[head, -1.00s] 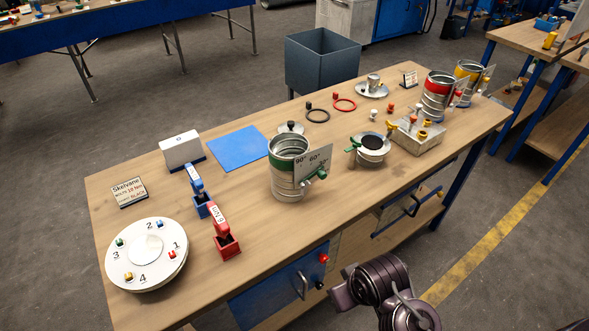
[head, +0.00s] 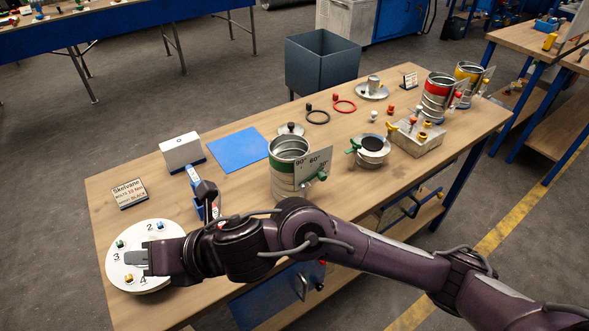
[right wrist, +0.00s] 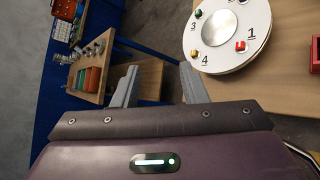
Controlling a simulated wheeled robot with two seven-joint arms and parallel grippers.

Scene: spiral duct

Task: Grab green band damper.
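The green band damper (head: 288,172) is a silver spiral duct piece standing upright near the table's front edge. It has a green band near its top, a green handle (head: 321,176) and a grey angle plate (head: 313,166) on its right side. My right gripper (head: 137,258) is over the white numbered disc (head: 118,275), well to the left of the damper. In the right wrist view my right gripper (right wrist: 160,82) is open with nothing between its fingers. My right arm passes in front of the damper's foot. My left gripper is out of view.
A red-banded duct (head: 437,96) and a yellow-banded duct (head: 470,80) stand at the far right. A low silver ring piece with a dark centre (head: 372,146) is right of the damper. A blue torque tool (head: 195,183) stands near the disc; the red one is mostly hidden.

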